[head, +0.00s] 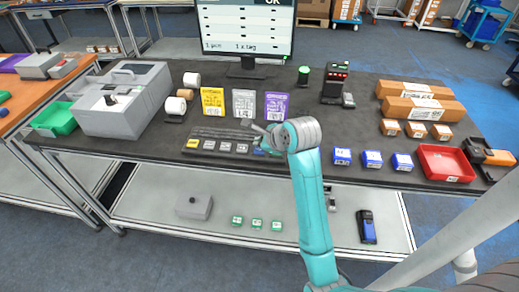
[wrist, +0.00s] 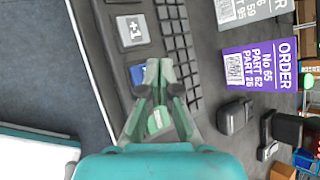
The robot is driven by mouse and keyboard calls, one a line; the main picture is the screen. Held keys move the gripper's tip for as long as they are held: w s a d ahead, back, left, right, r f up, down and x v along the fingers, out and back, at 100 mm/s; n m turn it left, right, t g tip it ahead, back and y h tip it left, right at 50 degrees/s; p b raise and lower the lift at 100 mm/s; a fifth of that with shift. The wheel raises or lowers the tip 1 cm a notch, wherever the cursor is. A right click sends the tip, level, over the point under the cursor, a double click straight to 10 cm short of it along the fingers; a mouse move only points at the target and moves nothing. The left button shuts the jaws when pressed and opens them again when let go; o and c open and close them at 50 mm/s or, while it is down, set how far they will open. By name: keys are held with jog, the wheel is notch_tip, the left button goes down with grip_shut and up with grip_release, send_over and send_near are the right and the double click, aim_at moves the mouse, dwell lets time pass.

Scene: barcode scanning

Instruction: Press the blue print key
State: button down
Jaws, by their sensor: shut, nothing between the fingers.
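The blue print key (wrist: 137,75) is on the dark keyboard (wrist: 115,62), just left of my fingertips in the wrist view. In the head view a bit of the blue key (head: 259,152) shows at the keyboard's (head: 217,133) right end, partly hidden by my arm. My gripper (wrist: 162,88) is shut and empty, its tips over the keyboard beside the blue key. The gap between tips and keys is hard to judge. A green key (wrist: 155,121) shows between my finger links. A white "+1" key (wrist: 132,32) is above the blue one in the wrist view.
Yellow, white and purple order cards (head: 276,105) stand behind the keyboard. A monitor (head: 247,35) and a black scanner stand (head: 334,84) are farther back. Blue boxes (head: 372,159) and a red tray (head: 446,163) lie to the right. A grey printer-like machine (head: 124,100) stands left.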

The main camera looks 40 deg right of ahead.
aim_at(260, 151)
jog(key=shift+f, duration=0.1)
jog(key=shift+f, duration=0.35)
jog(key=shift+f, duration=0.4)
dwell(0.8)
dwell(0.4)
jog(key=shift+r, duration=0.85)
jog(key=shift+r, duration=2.5)
